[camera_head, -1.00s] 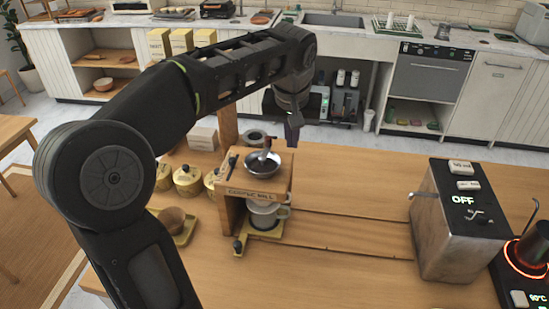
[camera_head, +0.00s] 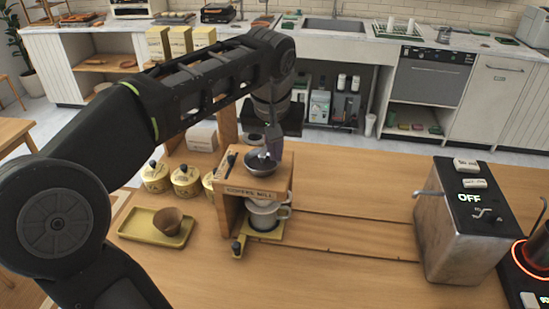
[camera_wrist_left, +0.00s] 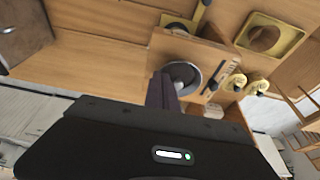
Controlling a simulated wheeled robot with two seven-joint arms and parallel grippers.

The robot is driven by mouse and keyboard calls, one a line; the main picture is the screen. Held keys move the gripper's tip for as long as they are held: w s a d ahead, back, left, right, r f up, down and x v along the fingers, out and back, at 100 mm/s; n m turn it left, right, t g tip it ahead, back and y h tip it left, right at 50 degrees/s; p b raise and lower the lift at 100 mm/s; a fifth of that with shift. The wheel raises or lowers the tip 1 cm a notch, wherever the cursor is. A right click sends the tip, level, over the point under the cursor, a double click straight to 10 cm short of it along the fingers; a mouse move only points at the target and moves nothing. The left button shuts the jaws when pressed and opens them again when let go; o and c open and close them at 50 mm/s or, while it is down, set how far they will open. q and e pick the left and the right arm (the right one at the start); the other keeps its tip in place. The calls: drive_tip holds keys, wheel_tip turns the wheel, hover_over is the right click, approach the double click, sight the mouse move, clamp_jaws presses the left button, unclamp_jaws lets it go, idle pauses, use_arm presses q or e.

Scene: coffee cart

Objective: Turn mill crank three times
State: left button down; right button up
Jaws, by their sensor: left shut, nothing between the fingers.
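The wooden coffee mill (camera_head: 235,190) stands on the table, with a dark metal bowl (camera_head: 256,166) on top and a pale crank part (camera_head: 264,153) rising from it. My left gripper (camera_head: 272,148) points down over the bowl, its shut fingers right beside the crank part and partly hiding it. I cannot tell whether they touch it. In the left wrist view the shut fingers (camera_wrist_left: 162,90) lie beside the bowl (camera_wrist_left: 196,72) and the pale crank part (camera_wrist_left: 183,72). My right gripper is not in view.
Yellow canisters (camera_head: 186,182) and a yellow tray (camera_head: 135,226) with a brown cup (camera_head: 167,221) are to the left. A metal box marked OFF (camera_head: 450,240) stands right. The table between is mostly clear.

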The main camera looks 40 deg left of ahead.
use_arm(q)
drive_tip(key=shift+s+f, duration=0.1)
drive_tip(key=shift+s, duration=0.3)
drive_tip(key=shift+a, duration=0.1)
drive_tip(key=shift+s+a+b, duration=0.25)
drive_tip(key=shift+s+b, duration=0.05)
drive_tip(key=shift+s, duration=0.4)
drive_tip(key=shift+a, duration=0.1)
drive_tip(key=shift+s+a, duration=0.55)
drive_tip(key=shift+s, duration=0.1)
